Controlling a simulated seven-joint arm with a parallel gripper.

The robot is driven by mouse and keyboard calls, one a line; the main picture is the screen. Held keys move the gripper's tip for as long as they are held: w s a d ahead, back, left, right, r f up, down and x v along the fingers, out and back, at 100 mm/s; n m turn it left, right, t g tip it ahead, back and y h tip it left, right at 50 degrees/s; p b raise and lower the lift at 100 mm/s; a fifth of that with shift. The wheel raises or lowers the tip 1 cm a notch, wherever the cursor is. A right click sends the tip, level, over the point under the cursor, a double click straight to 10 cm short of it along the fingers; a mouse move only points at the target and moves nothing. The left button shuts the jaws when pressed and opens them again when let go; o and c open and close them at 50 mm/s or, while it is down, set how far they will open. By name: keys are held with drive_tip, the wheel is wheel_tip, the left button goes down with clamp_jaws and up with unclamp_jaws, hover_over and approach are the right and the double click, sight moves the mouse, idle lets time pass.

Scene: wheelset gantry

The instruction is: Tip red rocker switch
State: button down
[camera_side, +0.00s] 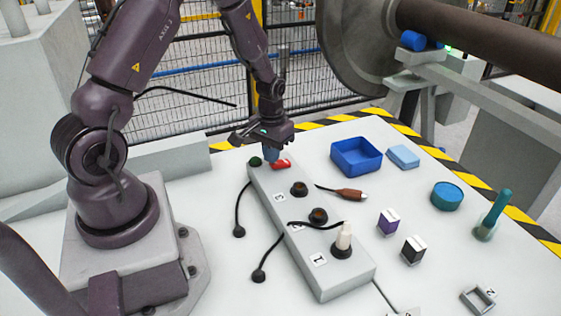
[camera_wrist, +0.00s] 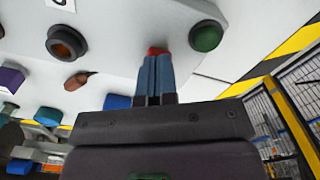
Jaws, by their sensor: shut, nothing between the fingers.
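The red rocker switch (camera_side: 281,164) sits near the far end of the long grey control box (camera_side: 305,226). My gripper (camera_side: 272,156) is shut and empty, its fingers pointing down right at the switch. In the wrist view the blue fingertips (camera_wrist: 157,58) lie together over the red switch (camera_wrist: 157,50), so only a small red part shows beyond them. I cannot tell whether they touch it or which way the rocker is tipped.
A green button (camera_side: 255,161) is close beside the switch; it also shows in the wrist view (camera_wrist: 206,37). Round sockets (camera_side: 299,188) and a white plug (camera_side: 344,237) are along the box. A blue tray (camera_side: 357,157) and small blocks stand to the right. Black cables lie left.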

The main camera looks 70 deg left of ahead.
drive_tip(key=shift+f, duration=0.6)
drive_tip(key=shift+r, duration=3.55)
drive_tip(key=s+d+r+m+t, duration=0.2)
drive_tip(key=s+d+r+m, duration=0.1)
drive_tip(key=s+d+r, duration=0.3)
drive_tip(key=s+d+r+m+t, duration=0.3)
drive_tip(key=s+d+r, duration=0.4)
drive_tip(key=r, duration=0.8)
drive_tip(key=d, duration=0.3)
drive_tip(key=shift+s+r+t, duration=0.15)
drive_tip(key=shift+r+t, duration=0.15)
